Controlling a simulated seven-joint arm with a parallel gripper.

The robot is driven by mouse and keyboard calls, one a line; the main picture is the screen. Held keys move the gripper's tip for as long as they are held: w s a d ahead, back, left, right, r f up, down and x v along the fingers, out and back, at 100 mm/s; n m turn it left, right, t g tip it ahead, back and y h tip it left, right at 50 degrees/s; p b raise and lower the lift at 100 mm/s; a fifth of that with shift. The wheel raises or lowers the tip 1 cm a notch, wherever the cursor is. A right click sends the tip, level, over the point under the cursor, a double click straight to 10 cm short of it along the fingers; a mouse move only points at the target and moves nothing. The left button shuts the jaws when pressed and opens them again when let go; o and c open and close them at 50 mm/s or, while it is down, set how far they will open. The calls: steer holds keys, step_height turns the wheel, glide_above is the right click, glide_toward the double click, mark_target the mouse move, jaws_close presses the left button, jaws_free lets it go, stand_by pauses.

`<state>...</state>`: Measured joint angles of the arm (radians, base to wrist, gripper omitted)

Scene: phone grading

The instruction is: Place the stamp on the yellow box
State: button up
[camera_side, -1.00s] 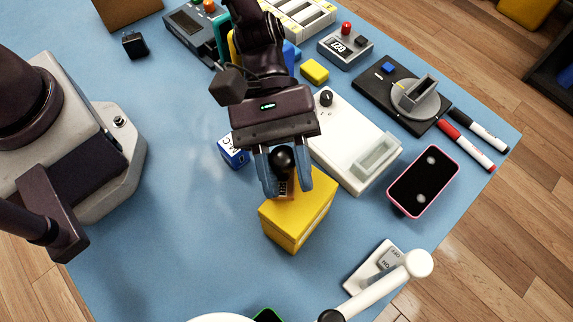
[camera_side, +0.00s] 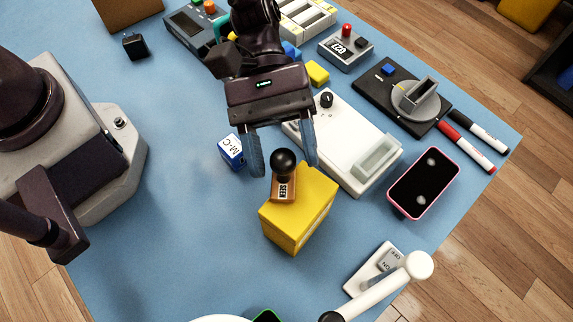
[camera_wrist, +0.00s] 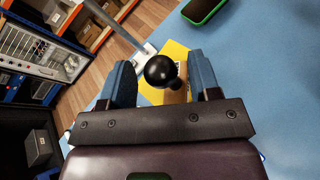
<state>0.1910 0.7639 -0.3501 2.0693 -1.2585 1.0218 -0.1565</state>
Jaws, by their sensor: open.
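The stamp (camera_side: 284,178), with a black ball knob and a wooden base marked with letters, stands upright on top of the yellow box (camera_side: 300,219), toward its upper left corner. My gripper (camera_side: 285,168) is open, its two blue fingers apart and clear of the stamp, above and behind it. In the wrist view the stamp's black knob (camera_wrist: 160,71) shows between the open fingers (camera_wrist: 162,85), with the yellow box (camera_wrist: 176,50) behind it. Part of the stamp's base is hidden there by the knob and my gripper.
A blue-and-white cube (camera_side: 232,152) sits left of the box. A white device (camera_side: 346,143) lies just behind and right. The blue mat is clear on the left.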

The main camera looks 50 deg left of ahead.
steer(key=v, duration=0.9)
steer(key=s+a+r+m+t+y, duration=0.3)
steer(key=a+r+t+y, duration=0.3)
steer(key=a, duration=0.5)
steer(key=s+a+r+m+t+y, duration=0.4)
steer(key=a+r, duration=0.5)
steer(key=a, duration=0.3)
steer(key=shift+r+m+t+y, duration=0.35)
steer(key=shift+m+t+y, duration=0.55)
steer(key=shift+t, duration=0.3)
